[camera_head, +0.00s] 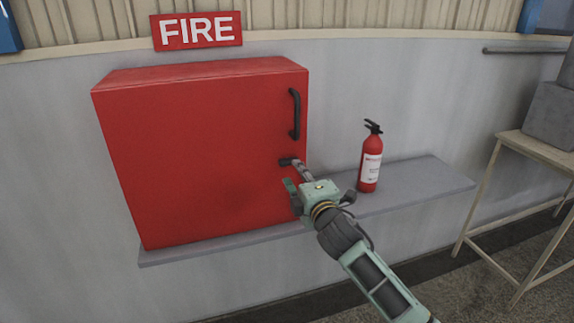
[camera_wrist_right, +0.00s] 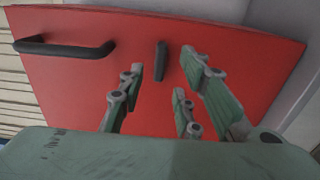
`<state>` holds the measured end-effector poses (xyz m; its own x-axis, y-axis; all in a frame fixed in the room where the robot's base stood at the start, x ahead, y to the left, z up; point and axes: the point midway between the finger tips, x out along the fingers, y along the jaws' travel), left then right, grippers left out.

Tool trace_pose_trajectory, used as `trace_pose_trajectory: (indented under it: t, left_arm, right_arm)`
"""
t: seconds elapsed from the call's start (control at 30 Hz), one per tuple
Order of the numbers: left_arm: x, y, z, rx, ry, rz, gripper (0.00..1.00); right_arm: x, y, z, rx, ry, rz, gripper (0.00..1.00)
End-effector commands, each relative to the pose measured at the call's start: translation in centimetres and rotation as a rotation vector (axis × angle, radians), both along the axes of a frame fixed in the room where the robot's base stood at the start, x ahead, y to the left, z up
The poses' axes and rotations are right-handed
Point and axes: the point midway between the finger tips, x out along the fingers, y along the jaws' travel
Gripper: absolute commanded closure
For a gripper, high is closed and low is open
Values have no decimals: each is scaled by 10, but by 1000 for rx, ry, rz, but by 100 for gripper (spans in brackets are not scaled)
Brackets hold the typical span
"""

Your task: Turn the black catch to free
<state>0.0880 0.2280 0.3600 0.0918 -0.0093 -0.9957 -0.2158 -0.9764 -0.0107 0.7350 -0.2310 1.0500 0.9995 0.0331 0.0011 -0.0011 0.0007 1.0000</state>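The black catch (camera_head: 286,161) is a short bar on the red cabinet door (camera_head: 200,150), below the black handle (camera_head: 295,114). It lies about level in the head view, crosswise to the upright handle. My right gripper (camera_head: 294,174) is at the door's right side, close to the catch. In the right wrist view its fingers (camera_wrist_right: 162,82) are spread, and the catch (camera_wrist_right: 161,62) shows in the gap between them. No contact with the catch is visible, and the exact distance is hard to tell. My left gripper is in neither view.
A red fire extinguisher (camera_head: 370,160) stands on the grey shelf (camera_head: 425,181), right of the cabinet and near my right arm. A FIRE sign (camera_head: 197,30) hangs above. A light table (camera_head: 540,150) with a grey box (camera_head: 550,115) is at the right.

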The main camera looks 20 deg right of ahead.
Motion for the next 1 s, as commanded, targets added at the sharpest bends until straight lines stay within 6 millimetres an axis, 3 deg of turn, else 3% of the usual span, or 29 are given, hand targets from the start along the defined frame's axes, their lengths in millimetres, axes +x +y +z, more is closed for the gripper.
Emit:
trace_pose_trajectory:
  t: [0.17,0.4,0.83,1.0]
  left_arm:
    - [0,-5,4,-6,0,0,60]
    - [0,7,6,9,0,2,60]
    - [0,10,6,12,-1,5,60]
    - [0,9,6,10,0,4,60]
  right_arm:
    - [26,2,1,3,0,0,69]
    - [50,2,0,3,0,1,69]
    - [57,3,0,2,0,1,69]
    - [57,2,0,3,1,1,84]
